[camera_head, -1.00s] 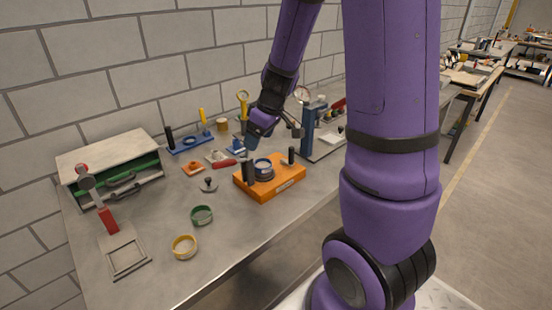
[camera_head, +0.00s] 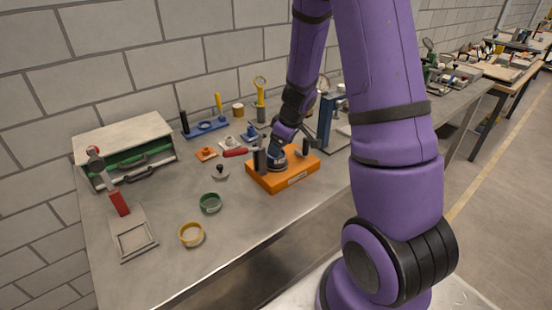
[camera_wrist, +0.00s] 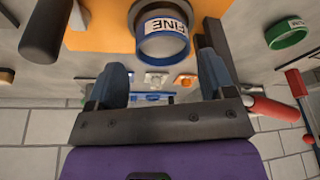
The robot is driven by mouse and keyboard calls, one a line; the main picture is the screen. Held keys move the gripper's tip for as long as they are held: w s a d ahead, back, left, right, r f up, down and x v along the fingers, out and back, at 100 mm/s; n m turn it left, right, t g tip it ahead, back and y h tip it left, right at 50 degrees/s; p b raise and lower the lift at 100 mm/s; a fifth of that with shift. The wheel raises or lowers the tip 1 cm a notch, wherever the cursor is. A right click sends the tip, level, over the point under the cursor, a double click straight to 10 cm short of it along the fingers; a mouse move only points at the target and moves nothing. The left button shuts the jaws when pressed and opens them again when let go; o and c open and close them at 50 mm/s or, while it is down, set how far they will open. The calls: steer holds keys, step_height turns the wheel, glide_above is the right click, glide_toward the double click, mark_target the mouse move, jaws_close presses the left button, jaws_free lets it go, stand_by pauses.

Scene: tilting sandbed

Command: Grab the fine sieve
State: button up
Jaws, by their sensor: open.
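The fine sieve (camera_wrist: 162,44) is a short ring with a blue band and a white label reading "FINE" in the wrist view. It sits at the orange block (camera_head: 283,180), which carries dark upright posts. My gripper (camera_wrist: 162,82) is open, with one blue-grey finger on each side of the picture. The sieve appears between and just beyond the fingertips, and I see no finger closed on it. In the head view my gripper (camera_head: 278,150) is low over the block and hides most of the sieve.
A green ring (camera_head: 210,203) and a yellow ring (camera_head: 191,234) lie on the grey bench at the front left. A red-handled tool (camera_head: 120,204) and a cabinet (camera_head: 120,135) stand further left. A dark column (camera_head: 325,122) rises behind the block.

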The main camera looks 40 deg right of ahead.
mark_target(274, 162)
steer(key=shift+a+x, duration=0.1)
steer(key=shift+x, duration=1.05)
steer(key=shift+a+x, duration=0.15)
steer(key=shift+x, duration=0.95)
steer(key=shift+w, duration=0.15)
steer(key=shift+r, duration=0.1)
steer(key=c, duration=0.6)
steer(key=shift+c, duration=0.2)
